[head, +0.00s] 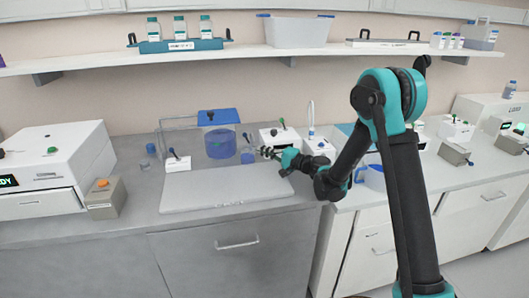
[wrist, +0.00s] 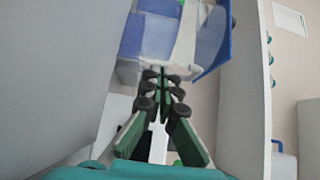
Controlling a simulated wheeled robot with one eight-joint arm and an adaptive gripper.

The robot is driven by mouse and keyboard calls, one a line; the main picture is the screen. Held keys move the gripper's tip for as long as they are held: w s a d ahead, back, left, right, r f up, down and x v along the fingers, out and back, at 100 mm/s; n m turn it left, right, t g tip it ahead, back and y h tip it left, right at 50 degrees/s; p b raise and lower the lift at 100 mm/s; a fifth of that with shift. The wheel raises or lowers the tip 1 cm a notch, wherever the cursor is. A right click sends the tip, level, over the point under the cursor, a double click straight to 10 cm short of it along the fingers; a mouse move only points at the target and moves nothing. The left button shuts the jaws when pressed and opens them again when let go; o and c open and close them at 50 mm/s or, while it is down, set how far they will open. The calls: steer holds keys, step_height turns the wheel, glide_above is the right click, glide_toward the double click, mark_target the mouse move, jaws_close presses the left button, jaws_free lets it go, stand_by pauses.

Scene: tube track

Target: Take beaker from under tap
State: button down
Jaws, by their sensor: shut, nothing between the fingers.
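A clear beaker (head: 248,156) with blue liquid stands on the counter, just right of a blue-lidded tank (head: 219,143) of blue liquid. I cannot make out the tap, which is too small or hidden. My gripper (head: 266,152) is close to the right side of the beaker, pointing left. In the wrist view my gripper (wrist: 162,78) is shut, fingertips together, with nothing between them. Blue-tinted clear walls and a blue lid (wrist: 214,58) show beyond the fingertips there. I cannot tell whether the fingertips touch the beaker.
A pale grey board (head: 225,190) lies in front of the tank. A small switch box (head: 178,164) stands at its back left. White boxes with knobs (head: 280,137) are behind my gripper. A white machine (head: 50,165) fills the left counter. A shelf hangs above.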

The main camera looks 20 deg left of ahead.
mark_target(254, 151)
steer(key=shift+s+a, duration=0.55)
steer(key=shift+a, duration=0.3)
steer(key=shift+s+a, duration=0.5)
steer(key=shift+a, duration=0.35)
